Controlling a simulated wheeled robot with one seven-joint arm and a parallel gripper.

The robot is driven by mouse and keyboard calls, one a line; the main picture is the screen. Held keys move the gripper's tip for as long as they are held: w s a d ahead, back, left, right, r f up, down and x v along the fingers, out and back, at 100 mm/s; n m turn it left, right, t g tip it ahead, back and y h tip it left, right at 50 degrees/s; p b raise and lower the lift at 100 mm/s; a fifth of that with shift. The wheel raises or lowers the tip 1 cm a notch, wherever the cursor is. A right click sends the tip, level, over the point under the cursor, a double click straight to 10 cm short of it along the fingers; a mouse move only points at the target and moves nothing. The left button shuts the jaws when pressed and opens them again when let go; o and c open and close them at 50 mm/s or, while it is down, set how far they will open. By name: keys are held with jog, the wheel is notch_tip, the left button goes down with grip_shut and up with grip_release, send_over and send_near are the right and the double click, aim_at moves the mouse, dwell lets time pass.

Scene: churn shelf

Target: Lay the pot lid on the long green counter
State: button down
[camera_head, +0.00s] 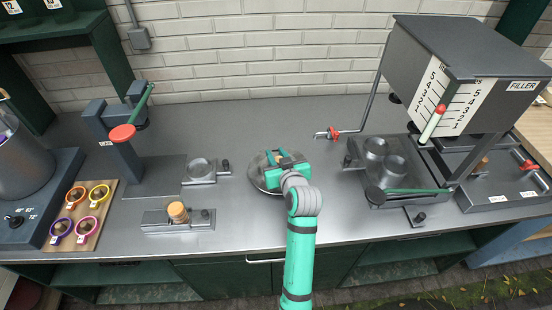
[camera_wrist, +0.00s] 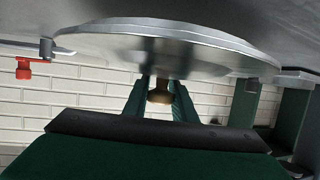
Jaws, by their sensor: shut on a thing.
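The pot lid (camera_head: 258,178) is a round silver metal disc, low at the middle of the long green counter (camera_head: 285,125), which has a grey top and green cabinets below. My gripper (camera_head: 285,163) is over the lid and shut on its knob. In the wrist view the lid (camera_wrist: 170,40) spans the top of the picture, and its brown knob (camera_wrist: 160,92) sits between the two green fingers (camera_wrist: 160,100). The lid's underside is hidden, and I cannot tell whether it touches the counter top.
Left of the lid are a small metal fixture (camera_head: 201,170), a holder with a cork-coloured piece (camera_head: 178,211) and a red-topped press (camera_head: 123,133). Right of it are a red-handled tap (camera_head: 333,133), a tray with metal cups (camera_head: 375,149) and the filler box (camera_head: 465,75). Bare counter lies behind the lid.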

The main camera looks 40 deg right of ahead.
jog(key=shift+f, duration=0.85)
jog(key=shift+f, duration=0.15)
jog(key=c, duration=1.5)
grip_release()
jog(key=shift+o, duration=0.2)
jog(key=shift+s+a+r, duration=0.15)
jog(key=shift+r, duration=0.05)
jog(key=v, duration=1.1)
jog(key=shift+s+a+r, duration=0.15)
jog(key=shift+s, duration=0.15)
